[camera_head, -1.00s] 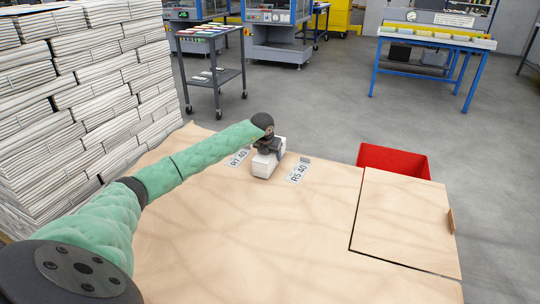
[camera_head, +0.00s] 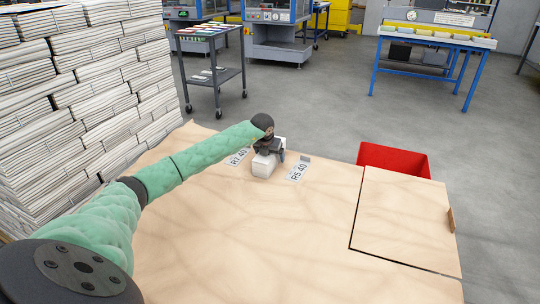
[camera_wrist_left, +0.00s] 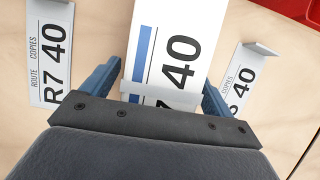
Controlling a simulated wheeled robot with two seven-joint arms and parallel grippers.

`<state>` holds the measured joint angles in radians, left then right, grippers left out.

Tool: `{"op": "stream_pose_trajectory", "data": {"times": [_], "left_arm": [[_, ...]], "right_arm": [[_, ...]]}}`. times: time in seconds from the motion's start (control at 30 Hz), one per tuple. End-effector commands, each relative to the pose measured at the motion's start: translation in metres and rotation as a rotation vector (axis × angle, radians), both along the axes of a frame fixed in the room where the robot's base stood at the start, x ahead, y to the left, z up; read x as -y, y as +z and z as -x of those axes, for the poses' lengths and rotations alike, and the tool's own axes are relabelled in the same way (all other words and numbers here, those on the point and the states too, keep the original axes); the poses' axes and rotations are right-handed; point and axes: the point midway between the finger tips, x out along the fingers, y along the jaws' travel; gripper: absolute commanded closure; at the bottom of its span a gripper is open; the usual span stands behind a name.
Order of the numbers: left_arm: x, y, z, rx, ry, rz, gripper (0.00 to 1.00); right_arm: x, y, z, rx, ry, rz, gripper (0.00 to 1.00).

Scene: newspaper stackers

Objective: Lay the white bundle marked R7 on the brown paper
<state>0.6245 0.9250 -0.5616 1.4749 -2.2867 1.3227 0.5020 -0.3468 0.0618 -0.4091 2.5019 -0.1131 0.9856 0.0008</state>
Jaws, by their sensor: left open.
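The white bundle (camera_head: 263,167) lies on the tan tabletop (camera_head: 250,235) near its far edge. In the left wrist view the bundle (camera_wrist_left: 190,22) has a blue stripe, a pale strap and a large 40; a partly hidden 7 shows below the strap. My left gripper (camera_head: 268,150) is over the bundle. Its blue fingers stand apart on both sides of the bundle in the wrist view (camera_wrist_left: 160,88), open. The R7 40 card (camera_head: 238,157) stands left of the bundle. I cannot tell any brown paper apart from the tan surface. My right gripper is not in view.
Another card (camera_head: 298,171), reading R5 40, stands right of the bundle. A square tan panel (camera_head: 405,215) sits at the table's right, with a red bin (camera_head: 395,158) behind it. Stacked newspapers (camera_head: 90,90) rise at the left. The middle of the table is clear.

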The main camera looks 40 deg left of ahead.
Motion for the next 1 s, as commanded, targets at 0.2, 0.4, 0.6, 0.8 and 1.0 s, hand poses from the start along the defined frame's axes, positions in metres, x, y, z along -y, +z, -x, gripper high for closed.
{"op": "stream_pose_trajectory", "data": {"times": [0.2, 0.4, 0.6, 0.8, 1.0], "left_arm": [[0.0, 0.012, 0.004, 0.001, 0.0, 0.0, 0.13], [0.003, 0.042, 0.016, 0.003, -0.001, -0.001, 0.13], [0.006, 0.065, 0.025, 0.003, 0.0, 0.0, 0.13], [0.006, 0.073, 0.029, 0.002, 0.0, 0.0, 0.13], [0.007, 0.073, 0.029, 0.002, 0.001, 0.0, 0.13]], "right_arm": [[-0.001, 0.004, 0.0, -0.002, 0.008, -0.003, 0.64], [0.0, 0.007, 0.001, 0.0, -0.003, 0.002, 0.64], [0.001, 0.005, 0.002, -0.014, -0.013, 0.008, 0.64], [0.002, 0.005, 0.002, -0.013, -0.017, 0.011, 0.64], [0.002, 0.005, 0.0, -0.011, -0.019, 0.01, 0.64]]}}
